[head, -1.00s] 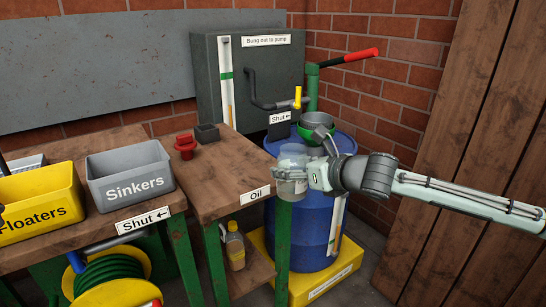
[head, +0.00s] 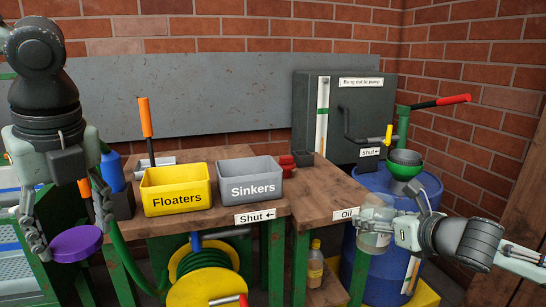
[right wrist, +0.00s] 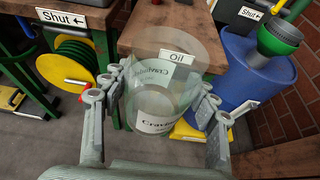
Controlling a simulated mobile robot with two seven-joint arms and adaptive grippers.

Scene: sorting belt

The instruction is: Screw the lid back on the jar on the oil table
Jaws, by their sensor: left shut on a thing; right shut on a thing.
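The clear glass jar (head: 374,238) is held by my right gripper (head: 385,222), at the right front corner of the oil table (head: 322,196). In the right wrist view the jar (right wrist: 160,85) sits between both fingers (right wrist: 152,102); it is see-through, with a white label I can only partly read, and no lid shows on it. A purple round lid (head: 78,244) is held by my left gripper (head: 70,236) at the far left of the head view, well apart from the jar. The gripper points down with a finger on each side of the lid.
The yellow Floaters bin (head: 176,201) and grey Sinkers bin (head: 250,192) stand on the bench between my grippers. An orange-handled lever (head: 146,118) rises behind them. A blue drum (head: 429,193) with a green funnel (head: 404,170) stands behind the jar.

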